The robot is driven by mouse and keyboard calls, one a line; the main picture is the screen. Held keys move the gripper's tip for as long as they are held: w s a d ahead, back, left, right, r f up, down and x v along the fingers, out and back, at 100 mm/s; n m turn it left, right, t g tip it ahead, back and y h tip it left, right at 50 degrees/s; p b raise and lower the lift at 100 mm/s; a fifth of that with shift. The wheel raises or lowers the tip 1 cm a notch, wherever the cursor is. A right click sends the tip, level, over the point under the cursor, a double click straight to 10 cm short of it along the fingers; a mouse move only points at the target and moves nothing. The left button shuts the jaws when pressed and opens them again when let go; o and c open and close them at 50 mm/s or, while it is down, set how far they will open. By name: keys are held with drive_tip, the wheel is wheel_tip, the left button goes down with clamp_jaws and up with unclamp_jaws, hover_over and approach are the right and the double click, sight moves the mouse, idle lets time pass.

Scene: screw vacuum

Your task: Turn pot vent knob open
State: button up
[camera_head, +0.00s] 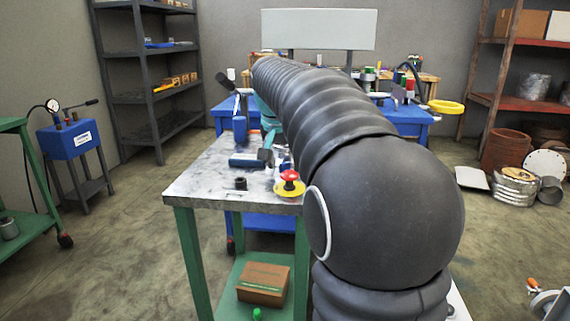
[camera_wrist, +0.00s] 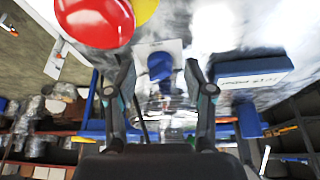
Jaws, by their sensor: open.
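My gripper (camera_wrist: 157,72) is open in the wrist view, with one finger on each side and nothing clearly held. A small blue knob-like part (camera_wrist: 160,66) on a pale plate shows between the fingertips; I cannot tell whether it is the pot vent knob or whether the fingers touch it. A red mushroom button on a yellow base (camera_wrist: 95,18) is close at the upper left. It also stands on the metal-topped table in the head view (camera_head: 290,184). My arm hides much of the table there, and I cannot clearly make out the pot.
The table (camera_head: 208,184) also carries a small black cylinder (camera_head: 241,184). A cardboard box (camera_head: 263,284) sits on its lower shelf. A blue bench (camera_head: 410,118) stands behind, and the floor at left has free room.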

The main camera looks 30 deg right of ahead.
drive_tip(key=shift+w+f, duration=0.1)
drive_tip(key=shift+f, duration=0.15)
clamp_jaws()
drive_tip(key=shift+r+m+p, duration=0.1)
drive_tip(key=shift+m+p, duration=0.45)
drive_tip(key=shift+m, duration=0.25)
drive_tip(key=shift+m+g+h+p, duration=0.55)
drive_tip(key=shift+m+g, duration=0.15)
drive_tip(key=shift+m, duration=0.8)
